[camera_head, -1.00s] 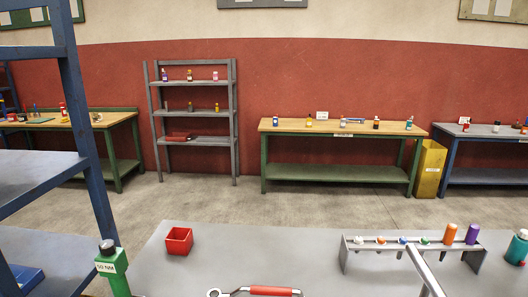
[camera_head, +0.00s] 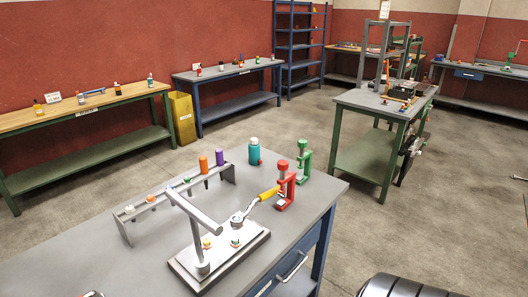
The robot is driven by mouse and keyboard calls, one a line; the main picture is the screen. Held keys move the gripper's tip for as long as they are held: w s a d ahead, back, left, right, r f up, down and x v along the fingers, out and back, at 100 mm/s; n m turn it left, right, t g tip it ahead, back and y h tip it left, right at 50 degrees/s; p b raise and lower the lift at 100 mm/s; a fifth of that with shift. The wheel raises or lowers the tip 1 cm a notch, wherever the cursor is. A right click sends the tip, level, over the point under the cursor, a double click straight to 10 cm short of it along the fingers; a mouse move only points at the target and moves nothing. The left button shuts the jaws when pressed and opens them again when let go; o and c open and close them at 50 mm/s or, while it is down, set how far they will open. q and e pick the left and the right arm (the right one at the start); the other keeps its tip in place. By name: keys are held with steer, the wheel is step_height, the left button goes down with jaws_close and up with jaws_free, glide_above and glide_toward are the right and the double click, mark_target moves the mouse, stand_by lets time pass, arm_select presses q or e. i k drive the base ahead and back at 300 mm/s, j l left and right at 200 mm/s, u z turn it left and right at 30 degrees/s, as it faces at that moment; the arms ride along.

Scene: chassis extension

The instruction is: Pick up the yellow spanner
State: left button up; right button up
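A spanner with a yellow handle (camera_head: 266,195) and a grey metal head lies on the near grey workbench (camera_head: 75,265). Its head is at the far edge of a metal base plate with an upright T-shaped post (camera_head: 198,235). Its handle points right, toward a red clamp-like tool (camera_head: 285,187), and its end is close to that tool; I cannot tell if they touch. Neither of my grippers is in view.
A grey rack (camera_head: 150,202) with coloured-handled tools stands behind the post. A teal bottle (camera_head: 254,151) and a green clamp-like tool (camera_head: 304,160) stand near the bench's far edge. A green-legged table (camera_head: 370,104) is beyond, with open floor between. A dark ribbed object (camera_head: 400,287) is at bottom right.

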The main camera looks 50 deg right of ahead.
mark_target(261, 198)
steer(key=z, duration=1.6)
